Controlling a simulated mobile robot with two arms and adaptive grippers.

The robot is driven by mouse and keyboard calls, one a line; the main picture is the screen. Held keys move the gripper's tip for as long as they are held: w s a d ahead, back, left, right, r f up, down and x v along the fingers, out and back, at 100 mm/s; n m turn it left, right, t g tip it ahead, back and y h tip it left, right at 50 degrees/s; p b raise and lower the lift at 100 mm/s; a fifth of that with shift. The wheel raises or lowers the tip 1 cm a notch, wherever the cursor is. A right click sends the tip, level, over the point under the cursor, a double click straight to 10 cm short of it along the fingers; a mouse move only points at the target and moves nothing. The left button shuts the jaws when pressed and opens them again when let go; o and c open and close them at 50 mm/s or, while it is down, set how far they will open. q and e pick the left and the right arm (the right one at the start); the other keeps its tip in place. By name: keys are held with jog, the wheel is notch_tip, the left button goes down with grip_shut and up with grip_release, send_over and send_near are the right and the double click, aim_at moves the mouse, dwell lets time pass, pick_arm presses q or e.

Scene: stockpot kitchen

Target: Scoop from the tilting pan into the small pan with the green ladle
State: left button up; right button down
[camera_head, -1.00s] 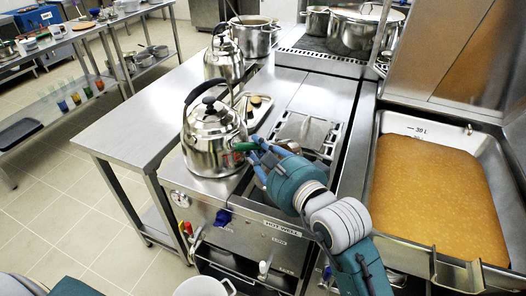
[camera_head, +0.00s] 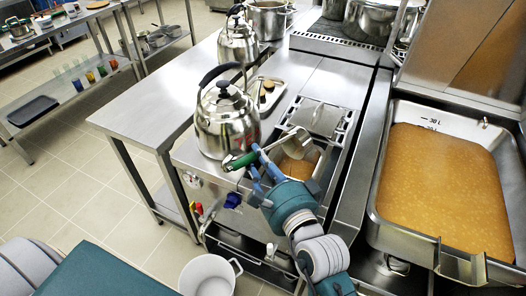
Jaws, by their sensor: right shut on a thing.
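The tilting pan (camera_head: 393,205) is at the right, a wide steel basin with a level orange-brown filling (camera_head: 440,190). My right gripper (camera_head: 262,163) is shut on the green ladle (camera_head: 240,160). The ladle's green grip points left, and its steel shaft runs right to a bowl over the hot well; whether the bowl holds anything is unclear. A white pot (camera_head: 207,275) with a handle, cut by the bottom edge, stands low in front; I cannot tell whether it is the small pan. Its visible inside looks empty. My left gripper is out of view; part of my left arm shows lower left.
A large kettle (camera_head: 226,125) stands just left of the ladle, with a second kettle (camera_head: 238,45) behind. The hot well (camera_head: 318,118) has an opening with something tan inside. A steel counter (camera_head: 150,110) is mostly clear. Pots (camera_head: 370,18) stand at the back.

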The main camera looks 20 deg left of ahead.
jog(key=s+a+f+n+t+y+b, duration=0.1)
jog(key=s+f+n+b, duration=0.2)
jog(key=f+b, duration=0.2)
jog(key=shift+f+n+b, duration=0.4)
jog(key=shift+b, duration=0.05)
jog(key=shift+r, duration=0.1)
dwell(2.4)
